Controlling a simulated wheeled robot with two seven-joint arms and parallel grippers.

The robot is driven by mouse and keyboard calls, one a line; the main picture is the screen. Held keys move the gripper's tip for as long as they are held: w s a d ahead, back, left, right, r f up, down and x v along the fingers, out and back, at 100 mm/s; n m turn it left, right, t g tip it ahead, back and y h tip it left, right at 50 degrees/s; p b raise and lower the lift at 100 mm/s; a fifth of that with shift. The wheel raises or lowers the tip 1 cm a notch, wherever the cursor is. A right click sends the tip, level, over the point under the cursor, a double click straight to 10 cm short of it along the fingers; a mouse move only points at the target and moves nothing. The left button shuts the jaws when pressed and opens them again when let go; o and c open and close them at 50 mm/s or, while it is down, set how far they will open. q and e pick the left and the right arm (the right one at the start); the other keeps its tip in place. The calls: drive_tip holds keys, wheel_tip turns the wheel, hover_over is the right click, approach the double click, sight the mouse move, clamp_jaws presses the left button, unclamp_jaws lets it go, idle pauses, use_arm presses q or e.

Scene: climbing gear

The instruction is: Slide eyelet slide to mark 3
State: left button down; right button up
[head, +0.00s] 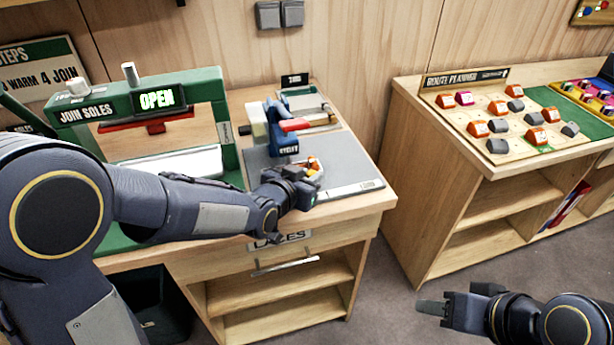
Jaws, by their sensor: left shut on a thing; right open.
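The eyelet press (281,137), a blue device with a red lever and a label, stands on a grey board (350,187) on the wooden bench. A small orange and white piece (315,164), which looks like the eyelet slide, sits in front of the press. My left gripper (310,179) is shut on this piece and partly covers it. Small markings show along the board's front right edge, but I cannot read the numbers or tell which mark the slide is at. My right gripper (437,306) is open and empty, over the floor at lower right.
The green sole joiner (140,100) with an OPEN display stands left of the press. A drawer labelled LACES (285,264) is below the bench front. The route planner board (490,115) is on the right bench. Bare floor (385,280) lies between the benches.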

use_arm(q)
drive_tip(key=shift+s+a+f+b, duration=0.1)
drive_tip(key=shift+a+b, duration=0.2)
drive_tip(key=shift+a, duration=0.15)
drive_tip(key=shift+s+a+b, duration=0.3)
drive_tip(key=shift+a+b, duration=0.15)
drive_tip(key=shift+a, duration=0.45)
drive_tip(key=c, duration=1.7)
unclamp_jaws()
drive_tip(key=o, duration=0.4)
drive_tip(key=shift+s+a, duration=0.1)
